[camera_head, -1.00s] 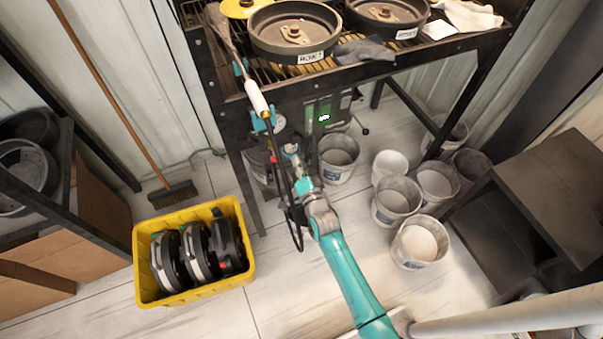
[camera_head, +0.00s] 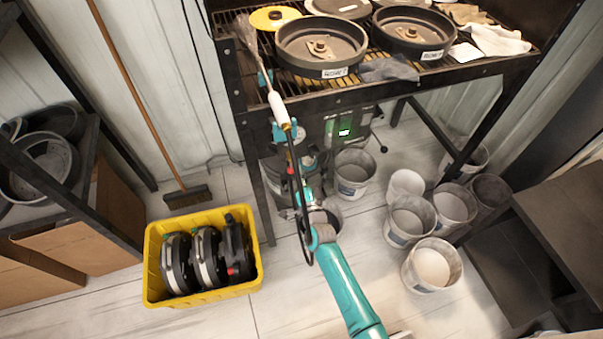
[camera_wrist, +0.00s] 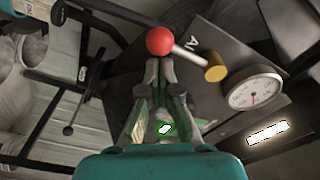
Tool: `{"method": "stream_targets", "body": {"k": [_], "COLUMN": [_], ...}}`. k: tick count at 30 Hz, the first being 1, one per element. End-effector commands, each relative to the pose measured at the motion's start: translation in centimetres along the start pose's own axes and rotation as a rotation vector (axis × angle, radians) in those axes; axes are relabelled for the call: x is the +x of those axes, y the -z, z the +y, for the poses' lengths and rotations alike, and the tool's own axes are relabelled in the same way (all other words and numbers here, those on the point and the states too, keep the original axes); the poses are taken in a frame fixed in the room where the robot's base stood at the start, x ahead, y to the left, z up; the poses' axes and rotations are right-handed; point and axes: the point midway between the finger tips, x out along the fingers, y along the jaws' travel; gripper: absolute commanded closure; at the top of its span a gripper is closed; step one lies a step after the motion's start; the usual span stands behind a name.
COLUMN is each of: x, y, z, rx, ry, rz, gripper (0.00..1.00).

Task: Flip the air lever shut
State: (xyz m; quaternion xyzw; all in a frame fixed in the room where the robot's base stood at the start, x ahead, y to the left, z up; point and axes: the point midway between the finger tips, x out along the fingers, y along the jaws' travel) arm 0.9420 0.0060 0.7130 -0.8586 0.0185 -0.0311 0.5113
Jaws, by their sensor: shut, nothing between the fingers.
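In the wrist view a red ball knob (camera_wrist: 160,41) sits on the end of a grey lever rod (camera_wrist: 187,56). The rod runs right to a brass-coloured round piece (camera_wrist: 215,67) in front of a dark panel (camera_wrist: 245,42) with a partly hidden white letter mark. My gripper (camera_wrist: 161,62) is shut and empty, its fingertips just below the red knob in the picture. I cannot tell whether they touch it. In the head view my arm and the hanging hose hide most of the gripper and lever.
A round gauge (camera_wrist: 254,91) is right of the lever. Above in the head view, a rack (camera_head: 370,85) holds round pans; a white-handled wand (camera_head: 278,108) and hose hang at its front. Several buckets (camera_head: 408,220) stand right, a yellow crate (camera_head: 205,298) left.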

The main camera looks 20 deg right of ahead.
Motion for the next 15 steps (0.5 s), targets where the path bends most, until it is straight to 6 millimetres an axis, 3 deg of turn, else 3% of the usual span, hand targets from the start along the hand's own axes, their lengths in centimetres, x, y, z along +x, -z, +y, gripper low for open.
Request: {"method": "stream_targets", "body": {"k": [15], "x": [-0.04], "y": [-0.34], "z": [-0.01], "rx": [0.071], "ry": [-0.005], "rz": [0.000], "gripper": [1.00]}}
